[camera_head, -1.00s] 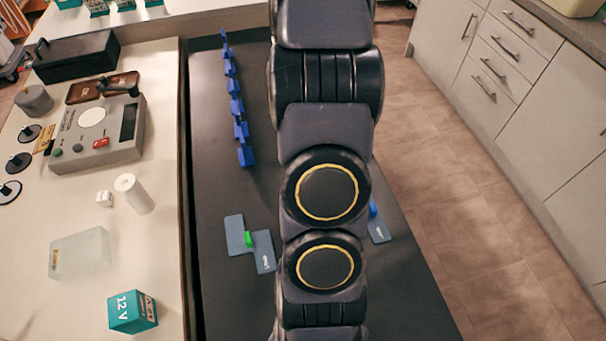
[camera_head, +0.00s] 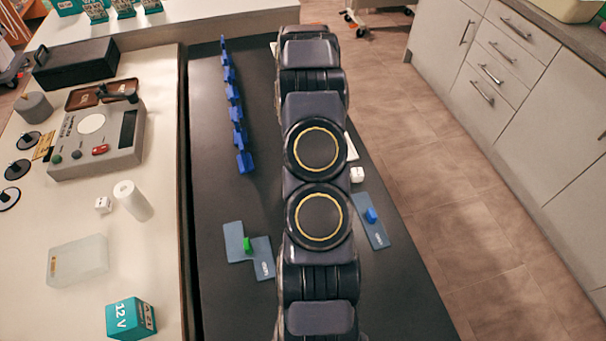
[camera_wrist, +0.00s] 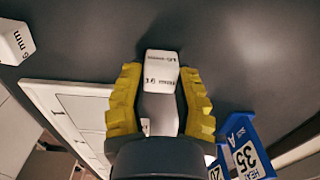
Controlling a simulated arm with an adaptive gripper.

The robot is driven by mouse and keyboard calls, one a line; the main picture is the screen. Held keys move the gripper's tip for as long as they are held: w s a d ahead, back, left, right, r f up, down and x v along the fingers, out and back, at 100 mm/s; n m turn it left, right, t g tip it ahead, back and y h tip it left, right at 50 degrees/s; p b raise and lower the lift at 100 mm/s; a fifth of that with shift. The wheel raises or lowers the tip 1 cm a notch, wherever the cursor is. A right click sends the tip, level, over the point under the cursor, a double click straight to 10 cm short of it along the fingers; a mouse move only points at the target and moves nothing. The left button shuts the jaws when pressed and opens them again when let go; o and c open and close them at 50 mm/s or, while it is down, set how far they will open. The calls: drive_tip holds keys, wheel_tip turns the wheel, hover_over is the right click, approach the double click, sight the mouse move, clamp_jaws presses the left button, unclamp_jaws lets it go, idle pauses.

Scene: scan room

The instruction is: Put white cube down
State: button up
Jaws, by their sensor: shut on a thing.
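In the wrist view, a white cube (camera_wrist: 161,65) with dark printing sits between the yellow fingertips of my gripper (camera_wrist: 160,80), which is shut on it. Dark grey table surface shows behind the cube; I cannot tell whether the cube touches it. A second white cube (camera_wrist: 13,42), marked "6 mm", stands apart at the upper left. In the head view my arm hides my gripper and the held cube. A white cube (camera_head: 357,174) stands on the dark table (camera_head: 215,195), just right of my arm.
A row of blue stands (camera_head: 236,112) is left of my arm; labelled blue blocks (camera_wrist: 245,150) show at lower right in the wrist view. A white panel (camera_wrist: 75,110) lies at left. Blue-grey plates with a green piece (camera_head: 247,244) and a blue piece (camera_head: 371,215) flank my arm.

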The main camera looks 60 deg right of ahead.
drive_tip(key=o, duration=0.8)
drive_tip(key=shift+f, duration=0.1)
